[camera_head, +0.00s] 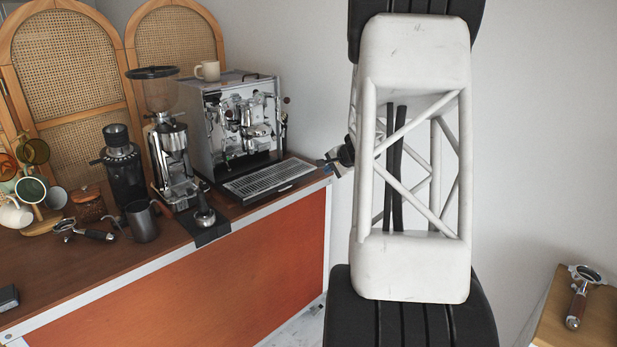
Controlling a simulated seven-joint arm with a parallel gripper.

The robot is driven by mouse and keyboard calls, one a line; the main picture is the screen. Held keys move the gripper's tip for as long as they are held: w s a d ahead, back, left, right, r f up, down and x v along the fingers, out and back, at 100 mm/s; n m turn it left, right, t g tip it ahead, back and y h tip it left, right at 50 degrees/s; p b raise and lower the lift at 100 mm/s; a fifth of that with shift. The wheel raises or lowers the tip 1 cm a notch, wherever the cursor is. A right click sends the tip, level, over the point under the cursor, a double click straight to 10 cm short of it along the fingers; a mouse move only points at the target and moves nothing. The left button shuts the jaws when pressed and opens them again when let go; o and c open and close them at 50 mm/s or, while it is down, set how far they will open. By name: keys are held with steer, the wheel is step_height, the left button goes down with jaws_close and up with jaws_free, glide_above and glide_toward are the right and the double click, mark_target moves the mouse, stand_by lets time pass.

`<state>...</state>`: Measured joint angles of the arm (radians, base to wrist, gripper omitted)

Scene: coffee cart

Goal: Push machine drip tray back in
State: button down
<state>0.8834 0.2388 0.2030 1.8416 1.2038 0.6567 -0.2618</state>
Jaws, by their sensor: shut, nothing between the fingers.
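The espresso machine (215,128) is a chrome box on the wooden cart top, with a cream cup on top of it. Its drip tray (268,181) has a slatted metal grate and sticks out from the machine's front, towards the cart's front edge. My gripper (324,163) is small and dark in this view, shut and empty, just right of the tray near the cart's right end. I cannot tell whether it touches anything. My white arm link hides most of the wrist.
Left of the machine stand a grinder (172,160) and a tamper (204,208) on a black mat. Further left are a metal pitcher (142,222), a portafilter (82,231) and a mug rack (35,185). Another portafilter (580,297) lies on a wooden surface at lower right.

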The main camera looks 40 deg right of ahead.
steer(key=shift+s+d+f, duration=0.1)
steer(key=shift+d+f, duration=0.1)
steer(key=shift+d, duration=0.35)
steer(key=shift+f, duration=0.1)
glide_toward(305, 178)
steer(key=shift+x, duration=3.3)
steer(key=shift+a, duration=0.15)
